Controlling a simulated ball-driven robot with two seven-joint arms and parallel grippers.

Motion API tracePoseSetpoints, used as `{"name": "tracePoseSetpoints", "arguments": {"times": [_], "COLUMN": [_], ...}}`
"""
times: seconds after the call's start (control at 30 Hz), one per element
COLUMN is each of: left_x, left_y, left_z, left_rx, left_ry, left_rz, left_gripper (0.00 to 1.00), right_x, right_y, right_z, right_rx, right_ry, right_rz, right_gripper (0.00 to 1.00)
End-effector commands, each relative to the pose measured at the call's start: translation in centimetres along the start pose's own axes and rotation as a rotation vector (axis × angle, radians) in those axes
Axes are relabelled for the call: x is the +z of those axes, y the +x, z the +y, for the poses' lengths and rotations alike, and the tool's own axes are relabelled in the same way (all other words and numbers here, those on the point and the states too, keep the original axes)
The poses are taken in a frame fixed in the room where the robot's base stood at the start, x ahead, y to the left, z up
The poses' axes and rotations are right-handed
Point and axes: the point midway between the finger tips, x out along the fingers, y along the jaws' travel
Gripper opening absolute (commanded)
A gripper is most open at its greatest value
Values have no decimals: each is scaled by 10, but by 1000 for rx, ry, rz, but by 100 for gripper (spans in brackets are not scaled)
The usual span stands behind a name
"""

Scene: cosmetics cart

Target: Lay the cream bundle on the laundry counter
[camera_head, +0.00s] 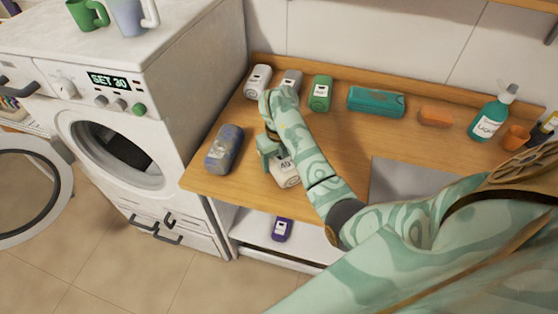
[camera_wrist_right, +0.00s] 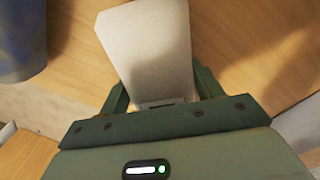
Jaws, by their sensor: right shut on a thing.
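My left gripper is not in view.
A blue-grey bundle (camera_head: 223,149) lies left of the gripper. White (camera_head: 258,80), grey (camera_head: 292,78) and green (camera_head: 320,93) bundles, a teal roll (camera_head: 376,101) and an orange sponge (camera_head: 435,117) line the back. A sink (camera_head: 400,178) is at right; a purple bundle (camera_head: 282,229) is below.

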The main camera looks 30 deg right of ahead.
Motion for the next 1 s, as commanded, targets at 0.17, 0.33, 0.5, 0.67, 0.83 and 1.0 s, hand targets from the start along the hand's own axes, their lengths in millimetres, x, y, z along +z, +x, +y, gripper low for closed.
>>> {"name": "tracePoseSetpoints", "arguments": {"times": [0.17, 0.33, 0.5, 0.67, 0.83, 1.0], "left_x": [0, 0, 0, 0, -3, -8], "left_y": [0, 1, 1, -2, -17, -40], "left_z": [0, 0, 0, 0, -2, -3], "left_rx": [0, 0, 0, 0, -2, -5], "left_ry": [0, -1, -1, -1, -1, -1], "left_rz": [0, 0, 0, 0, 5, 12], "left_gripper": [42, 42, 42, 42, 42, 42], "right_x": [0, 0, 0, 0, 1, 0], "right_y": [0, 2, 2, -2, -32, -75], "right_z": [0, 0, 0, 0, 0, 0], "right_rx": [0, 0, 0, -1, -2, -1], "right_ry": [0, 0, 0, 0, 1, 2], "right_rz": [-1, 0, 0, -1, -5, -5], "right_gripper": [38, 87, 87, 87, 87, 87]}}
